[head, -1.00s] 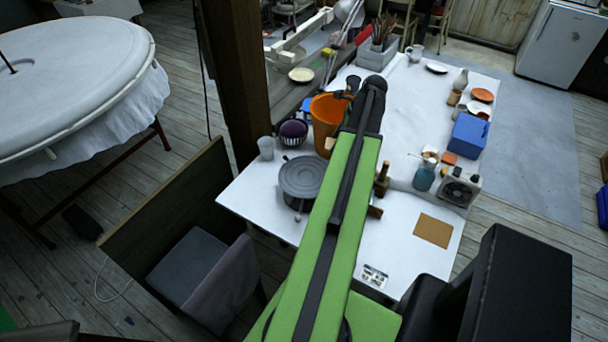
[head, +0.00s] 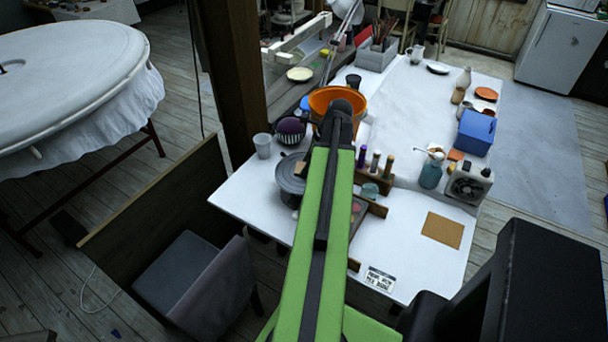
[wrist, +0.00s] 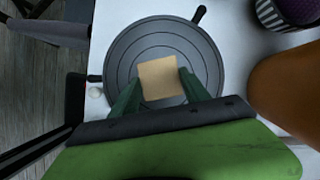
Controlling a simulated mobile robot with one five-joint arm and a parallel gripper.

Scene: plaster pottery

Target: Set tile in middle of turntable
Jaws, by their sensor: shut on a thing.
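The tile (wrist: 159,77) is a small tan square. In the wrist view it sits between the two green fingers of my gripper (wrist: 158,88), which is shut on it. The tile appears over the middle of the round grey turntable (wrist: 205,60), which has concentric rings. Whether the tile touches the turntable or hangs just above it I cannot tell. In the head view the turntable (head: 287,183) stands at the left part of the white table, partly hidden by my arm. A small tan corner of the tile (head: 300,170) shows beside the arm.
An orange bucket (head: 337,98), a dark purple round pot (head: 290,131) and a pale cup (head: 262,145) stand near the turntable. A wooden rack of bottles (head: 375,176) is right of my arm. A brown square sheet (head: 442,230) lies on the table at the right.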

